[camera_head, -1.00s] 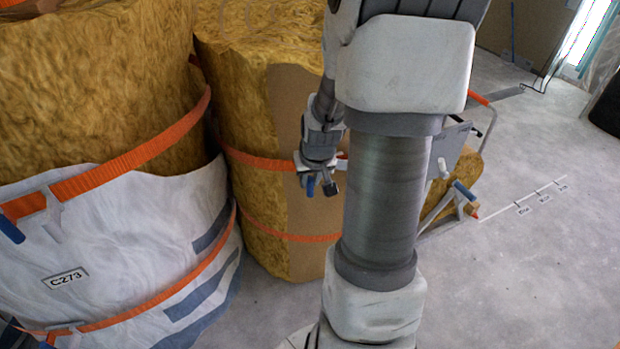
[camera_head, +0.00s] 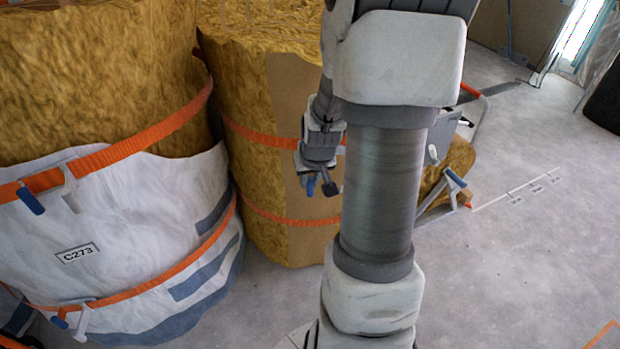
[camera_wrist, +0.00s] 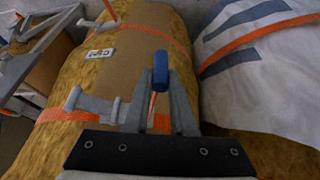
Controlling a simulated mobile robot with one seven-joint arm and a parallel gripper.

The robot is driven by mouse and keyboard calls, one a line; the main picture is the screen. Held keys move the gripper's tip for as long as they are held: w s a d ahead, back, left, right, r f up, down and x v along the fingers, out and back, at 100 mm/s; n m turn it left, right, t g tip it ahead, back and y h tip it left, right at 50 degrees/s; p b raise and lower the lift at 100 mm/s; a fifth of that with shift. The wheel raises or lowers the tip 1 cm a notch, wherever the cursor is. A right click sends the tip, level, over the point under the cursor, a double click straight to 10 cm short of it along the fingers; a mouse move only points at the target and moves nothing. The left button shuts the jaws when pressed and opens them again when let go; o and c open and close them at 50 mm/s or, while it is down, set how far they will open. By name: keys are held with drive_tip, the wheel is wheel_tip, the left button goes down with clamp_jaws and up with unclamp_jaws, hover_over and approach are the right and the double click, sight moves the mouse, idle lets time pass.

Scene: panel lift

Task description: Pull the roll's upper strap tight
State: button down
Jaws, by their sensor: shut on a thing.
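The yellow-brown roll (camera_head: 235,105) with a brown paper band stands behind my arm in the head view. Its orange upper strap (camera_head: 262,136) runs around it; a lower strap (camera_head: 275,216) is below. In the wrist view the upper strap (camera_wrist: 62,115) crosses near my fingers, with a grey buckle (camera_wrist: 92,104) just left of them. My gripper (camera_wrist: 161,88) is shut on a blue tab (camera_wrist: 160,70), with a thin orange strip between the fingers. In the head view my gripper (camera_head: 322,188) hangs beside the roll, below the upper strap. My arm hides the roll's right side.
A larger roll, partly wrapped in white sheet (camera_head: 110,215) labelled C273, stands close at left with orange straps and buckles. A grey-framed cart (camera_head: 440,190) stands behind my arm at right. The concrete floor (camera_head: 530,240) at right is mostly clear.

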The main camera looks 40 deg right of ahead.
drive_tip(key=shift+s+a+f, duration=0.15)
drive_tip(key=shift+s+a, duration=0.15)
drive_tip(key=shift+s, duration=0.15)
drive_tip(key=c, duration=0.8)
unclamp_jaws()
drive_tip(key=shift+d, duration=0.1)
drive_tip(key=shift+o, duration=0.2)
drive_tip(key=shift+w, duration=0.1)
drive_tip(key=shift+r, duration=0.25)
drive_tip(key=p+v, duration=0.6)
drive_tip(key=v, duration=1.1)
drive_tip(key=shift+p, duration=0.4)
drive_tip(key=shift+r, duration=0.15)
